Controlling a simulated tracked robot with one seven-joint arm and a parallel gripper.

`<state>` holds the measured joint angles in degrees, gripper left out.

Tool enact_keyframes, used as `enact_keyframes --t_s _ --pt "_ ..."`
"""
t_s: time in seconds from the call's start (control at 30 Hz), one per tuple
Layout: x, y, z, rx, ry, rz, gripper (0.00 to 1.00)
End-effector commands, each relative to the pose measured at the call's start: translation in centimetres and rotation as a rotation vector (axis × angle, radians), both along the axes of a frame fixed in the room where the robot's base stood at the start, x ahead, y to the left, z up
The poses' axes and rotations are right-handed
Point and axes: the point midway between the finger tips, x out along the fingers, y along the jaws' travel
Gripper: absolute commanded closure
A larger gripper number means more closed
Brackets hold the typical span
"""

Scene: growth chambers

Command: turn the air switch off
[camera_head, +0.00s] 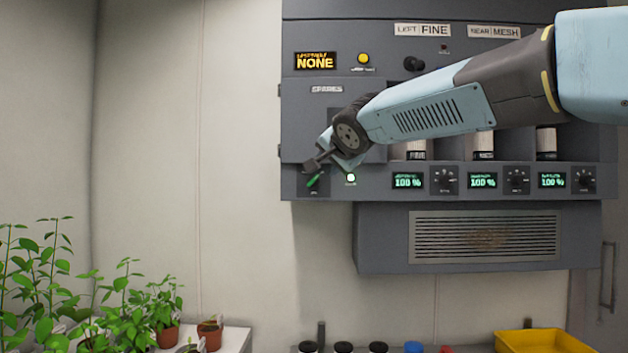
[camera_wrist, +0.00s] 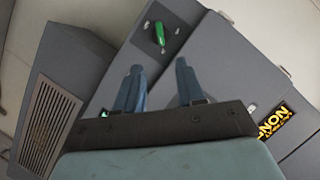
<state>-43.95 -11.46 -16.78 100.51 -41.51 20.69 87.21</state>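A small green-handled switch (camera_head: 313,181), which I take to be the air switch, sits at the lower left corner of the grey panel (camera_head: 299,187). Its label is too small to read. In the wrist view the green handle (camera_wrist: 160,34) shows on a dark plate, beyond my fingertips. My gripper (camera_head: 310,164) is in front of the panel, just above the switch in the head view. In the wrist view the two fingers (camera_wrist: 158,70) are apart with nothing between them; the handle is in line with the gap. Contact is not seen.
Displays reading 100 % (camera_head: 407,181) and black knobs (camera_head: 444,180) line the panel to the right. A vented box (camera_head: 370,240) hangs below. Potted plants (camera_head: 167,335) stand at lower left, and a yellow tray (camera_head: 540,341) at lower right. Bare wall lies left of the panel.

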Motion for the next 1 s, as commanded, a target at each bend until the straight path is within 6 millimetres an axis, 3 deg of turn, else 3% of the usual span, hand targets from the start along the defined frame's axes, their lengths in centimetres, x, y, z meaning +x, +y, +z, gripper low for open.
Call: enact_keyframes --t_s 0.7,1.0 --pt "9.1 2.3 -2.7 0.000 0.002 -0.002 0.61" --pt "12.0 3.0 -3.5 0.001 0.002 -0.003 0.61"
